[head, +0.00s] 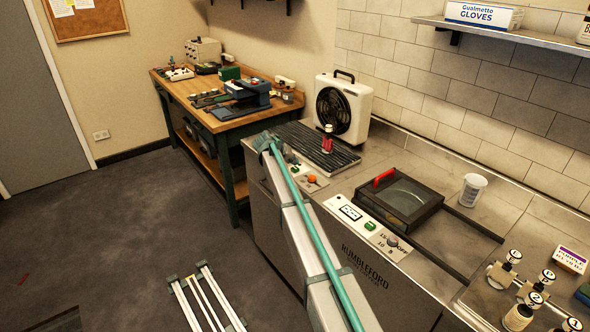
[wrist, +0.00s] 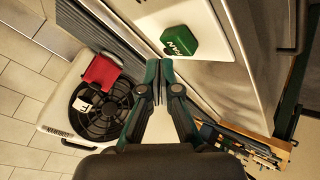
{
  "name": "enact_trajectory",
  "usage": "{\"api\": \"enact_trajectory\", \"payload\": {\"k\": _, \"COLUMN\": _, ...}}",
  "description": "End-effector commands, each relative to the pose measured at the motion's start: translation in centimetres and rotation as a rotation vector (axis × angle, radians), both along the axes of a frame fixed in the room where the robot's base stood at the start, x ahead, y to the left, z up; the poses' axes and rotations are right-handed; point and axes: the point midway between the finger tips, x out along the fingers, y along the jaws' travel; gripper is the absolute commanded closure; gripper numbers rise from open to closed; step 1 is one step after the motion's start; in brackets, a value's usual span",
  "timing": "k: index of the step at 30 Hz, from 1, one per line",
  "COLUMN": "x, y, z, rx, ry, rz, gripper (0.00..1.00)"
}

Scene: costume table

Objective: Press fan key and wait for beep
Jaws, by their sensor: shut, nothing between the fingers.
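The fan key is a green key with white lettering (wrist: 180,42) on a white panel in the wrist view. In the head view my arm seems to hide it. My gripper (wrist: 160,66) is shut and empty. Its fingertips point toward the panel, and in the picture they end just short of the key, a little to its left. I cannot tell the exact gap from this angle. The white box fan (head: 343,108) stands at the back of the bench; its dark round grille (wrist: 100,110) shows in the wrist view.
An orange knob (head: 312,178) is on the panel beside my arm. A second panel with a green key (head: 370,226) and a dial (head: 392,241) lies right, below a lidded box (head: 408,205).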

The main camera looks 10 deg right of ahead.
Motion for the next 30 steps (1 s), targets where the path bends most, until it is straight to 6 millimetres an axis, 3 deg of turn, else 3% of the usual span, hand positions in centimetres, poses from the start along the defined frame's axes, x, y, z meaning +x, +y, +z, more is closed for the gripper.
{"api": "enact_trajectory", "payload": {"k": 30, "x": 0.0, "y": 0.0, "z": -1.0, "rx": 0.000, "ry": 0.000, "rz": 0.000, "gripper": 1.00}}
